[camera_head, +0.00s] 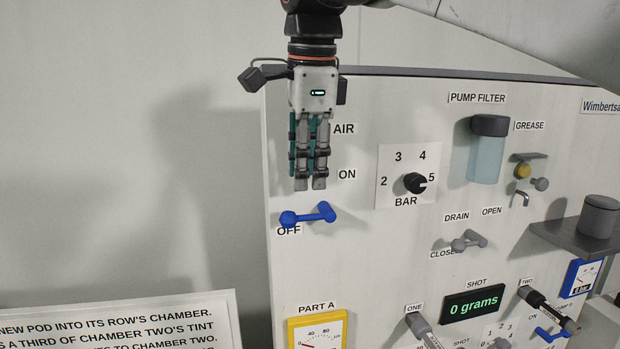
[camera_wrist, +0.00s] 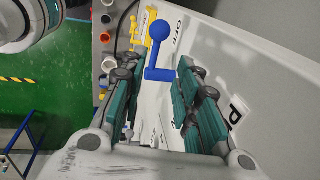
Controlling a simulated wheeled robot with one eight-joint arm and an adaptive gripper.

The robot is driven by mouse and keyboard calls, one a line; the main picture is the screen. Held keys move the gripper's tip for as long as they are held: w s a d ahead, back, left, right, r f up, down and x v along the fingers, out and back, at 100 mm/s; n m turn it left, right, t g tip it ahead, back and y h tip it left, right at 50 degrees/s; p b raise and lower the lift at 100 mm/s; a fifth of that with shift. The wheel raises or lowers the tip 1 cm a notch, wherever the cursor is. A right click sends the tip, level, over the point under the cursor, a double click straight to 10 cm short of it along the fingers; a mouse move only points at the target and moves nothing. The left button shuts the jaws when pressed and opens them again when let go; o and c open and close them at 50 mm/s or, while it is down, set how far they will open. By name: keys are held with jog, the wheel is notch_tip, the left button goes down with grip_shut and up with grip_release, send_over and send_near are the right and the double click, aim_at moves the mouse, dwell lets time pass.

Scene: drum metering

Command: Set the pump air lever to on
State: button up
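The blue pump air lever (camera_head: 308,214) is on the white panel below the AIR label (camera_head: 344,129). Its ball end points left, just above the OFF label (camera_head: 289,231); the ON label (camera_head: 347,174) is up and to the right. My gripper (camera_head: 311,186) points down in front of the panel, a little above the lever in the picture. In the wrist view the blue lever (camera_wrist: 160,52) shows in the gap between my spread fingers (camera_wrist: 160,78). The fingers look apart from it and hold nothing.
A black BAR knob (camera_head: 415,183) is to the right of the lever. Farther right are the pump filter (camera_head: 488,150) and the grey drain lever (camera_head: 468,241). A gauge (camera_head: 318,332) is below. A sign (camera_head: 120,325) stands at lower left. Left of the panel is bare wall.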

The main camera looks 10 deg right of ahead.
aim_at(305, 217)
notch_tip(305, 217, down, 7)
jog(key=shift+w+a+r+p, duration=0.1)
jog(key=shift+w+p, duration=0.05)
jog(key=shift+p, duration=0.25)
grip_shut()
